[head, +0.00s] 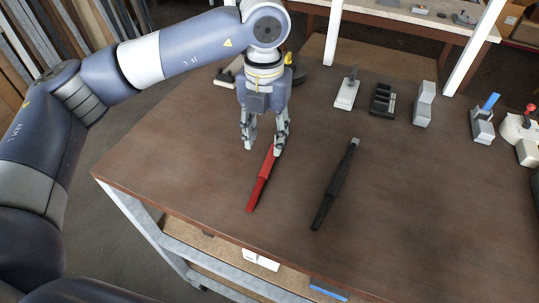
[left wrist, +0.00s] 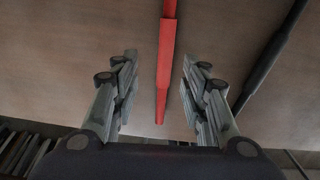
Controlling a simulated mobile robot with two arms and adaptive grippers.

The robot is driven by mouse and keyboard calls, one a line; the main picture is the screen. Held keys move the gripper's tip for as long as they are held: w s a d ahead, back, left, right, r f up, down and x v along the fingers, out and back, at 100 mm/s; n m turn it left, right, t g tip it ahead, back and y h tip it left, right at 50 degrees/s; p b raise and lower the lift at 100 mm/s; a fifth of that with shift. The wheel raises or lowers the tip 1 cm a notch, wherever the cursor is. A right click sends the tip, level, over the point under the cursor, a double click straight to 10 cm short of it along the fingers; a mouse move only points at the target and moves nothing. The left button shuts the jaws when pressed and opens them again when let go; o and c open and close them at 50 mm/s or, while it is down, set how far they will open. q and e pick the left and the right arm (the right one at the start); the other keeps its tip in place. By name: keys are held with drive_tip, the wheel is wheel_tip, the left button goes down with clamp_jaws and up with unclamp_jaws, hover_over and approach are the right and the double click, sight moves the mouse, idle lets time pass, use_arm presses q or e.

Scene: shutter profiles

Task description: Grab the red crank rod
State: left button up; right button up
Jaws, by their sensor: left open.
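The red crank rod (head: 260,187) lies on the brown table, slanting from the lower left up toward my left gripper. My left gripper (head: 263,149) points down over the rod's far end and hides part of it. In the left wrist view the red rod (left wrist: 165,70) runs lengthwise between the two open fingers (left wrist: 160,88), with a gap on each side. The fingers do not touch it. How high they are above the table is hard to tell. My right gripper is not in view.
A black rod (head: 335,187) lies to the right, also in the left wrist view (left wrist: 268,62). Along the back stand a grey switch (head: 347,92), a black tray-like part (head: 383,100) and a grey block (head: 424,104). The table (head: 420,220) is clear at front right.

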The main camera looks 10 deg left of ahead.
sight(270, 158)
use_arm(q)
drive_tip(key=shift+f, duration=0.35)
drive_tip(key=shift+w+f, duration=0.15)
drive_tip(key=shift+f, duration=0.1)
drive_tip(key=f+p, duration=0.1)
drive_tip(key=f, duration=0.1)
drive_tip(key=f+p, duration=0.2)
drive_tip(key=shift+d, duration=0.4)
drive_tip(key=shift+f, duration=0.45)
clamp_jaws()
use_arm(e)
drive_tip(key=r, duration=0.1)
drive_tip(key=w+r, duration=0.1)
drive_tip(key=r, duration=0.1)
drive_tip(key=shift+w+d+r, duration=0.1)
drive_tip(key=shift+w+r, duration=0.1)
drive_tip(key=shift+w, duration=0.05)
